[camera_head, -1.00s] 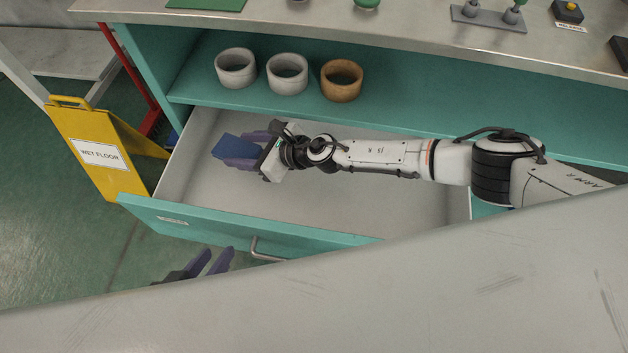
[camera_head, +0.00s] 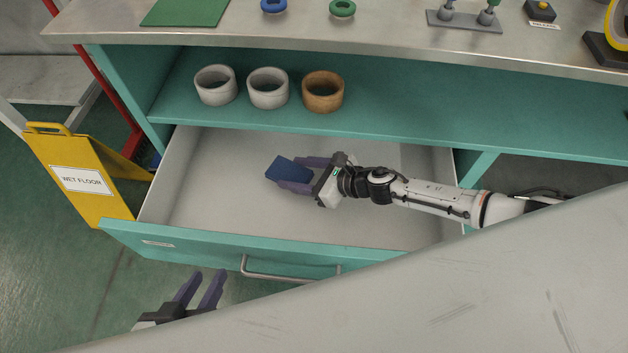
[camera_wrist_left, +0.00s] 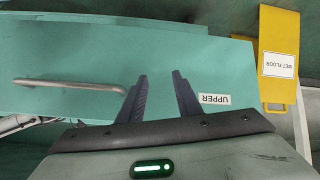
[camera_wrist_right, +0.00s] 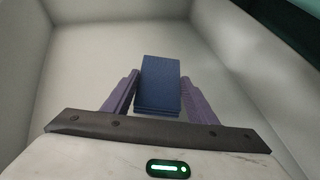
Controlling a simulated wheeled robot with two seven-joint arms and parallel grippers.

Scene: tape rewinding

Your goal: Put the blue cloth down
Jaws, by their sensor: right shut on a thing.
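The blue cloth (camera_head: 289,170) is a small dark blue folded block. It also shows in the right wrist view (camera_wrist_right: 159,85). My right gripper (camera_head: 296,179) is shut on the cloth and holds it inside the open drawer (camera_head: 205,190); the gap to the drawer floor is hard to judge. The fingers of my right gripper (camera_wrist_right: 158,95) flank the cloth on both sides. My left gripper (camera_head: 203,285) is open and empty in front of the drawer, and in the left wrist view its fingers (camera_wrist_left: 160,85) stand apart before the drawer front marked UPPER.
Two grey rings (camera_head: 215,86) (camera_head: 268,88) and a brown ring (camera_head: 323,92) stand on the shelf above the drawer. The drawer handle (camera_head: 290,272) faces forward. A yellow wet floor sign (camera_head: 80,180) stands at the left. The visible drawer floor is otherwise bare.

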